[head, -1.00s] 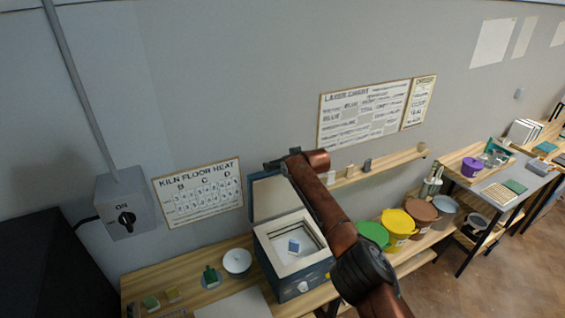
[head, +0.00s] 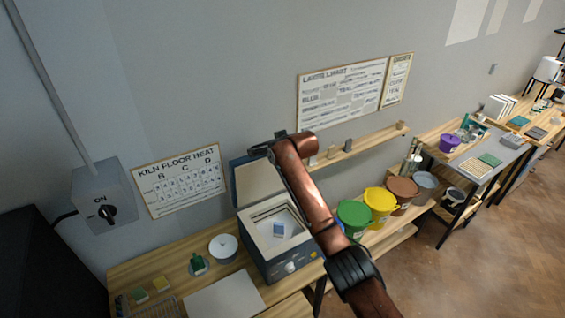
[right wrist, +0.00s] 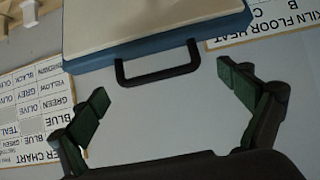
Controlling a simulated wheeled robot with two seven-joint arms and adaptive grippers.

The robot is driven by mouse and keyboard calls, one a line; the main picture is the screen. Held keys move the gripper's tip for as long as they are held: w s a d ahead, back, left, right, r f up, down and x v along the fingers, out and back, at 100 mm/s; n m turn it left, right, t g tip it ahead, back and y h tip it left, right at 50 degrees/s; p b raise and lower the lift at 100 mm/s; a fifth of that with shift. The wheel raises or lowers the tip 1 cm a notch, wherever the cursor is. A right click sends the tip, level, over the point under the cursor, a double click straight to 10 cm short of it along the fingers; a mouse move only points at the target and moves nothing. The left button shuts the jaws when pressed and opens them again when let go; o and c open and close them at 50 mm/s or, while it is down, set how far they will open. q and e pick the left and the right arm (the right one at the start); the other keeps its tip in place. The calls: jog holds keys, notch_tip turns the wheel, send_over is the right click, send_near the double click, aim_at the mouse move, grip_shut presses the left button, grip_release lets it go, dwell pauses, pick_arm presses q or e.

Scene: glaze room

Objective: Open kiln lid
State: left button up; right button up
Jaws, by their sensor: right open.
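The kiln (head: 270,265) is a blue-grey box on the wooden bench. Its lid (head: 258,185) stands raised at the back, upright against the wall side. Inside the chamber lies a small blue and white block (head: 279,229). In the right wrist view the lid (right wrist: 150,25) shows its blue edge and a dark handle (right wrist: 158,68). My right gripper (right wrist: 167,95) is open there, its green-padded fingers spread on either side of the handle and apart from it. In the head view my right gripper (head: 262,148) is above the lid's top edge. My left gripper is not in view.
A switch box (head: 103,195) marked ON is on the wall at left. A white bowl (head: 223,247), small glaze blocks (head: 160,284) and a pale board (head: 225,300) are on the bench. Coloured buckets (head: 380,203) stand right of the kiln, below a wall shelf (head: 365,142).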

jog(key=s+d, duration=0.6)
jog(key=s, duration=0.2)
jog(key=shift+s+d, duration=0.2)
jog(key=shift+s, duration=0.2)
